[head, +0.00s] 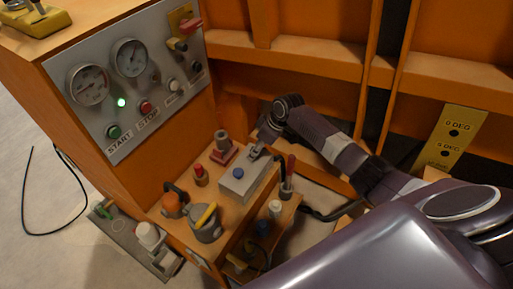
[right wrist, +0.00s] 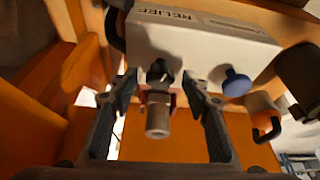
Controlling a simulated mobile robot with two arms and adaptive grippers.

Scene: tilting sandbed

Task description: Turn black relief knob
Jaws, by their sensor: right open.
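The black relief knob (right wrist: 159,71) sticks out of a pale grey box (right wrist: 200,45) marked RELIEF, which looks upside down in the right wrist view. My right gripper (right wrist: 160,84) is open, with one finger on each side of the knob and a gap to it on both sides. I cannot tell whether the fingertips touch the box. In the head view my right gripper (head: 265,140) is over the far end of the box (head: 240,182) and hides the knob. My left gripper is not in view.
A blue knob (head: 238,173) sits on the same box. A grey cylinder on a red base (head: 222,150) stands close behind. A red button (head: 200,174), a yellow-handled part (head: 206,220) and an orange-capped part (head: 174,204) share the shelf. The gauge panel (head: 150,85) rises at left.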

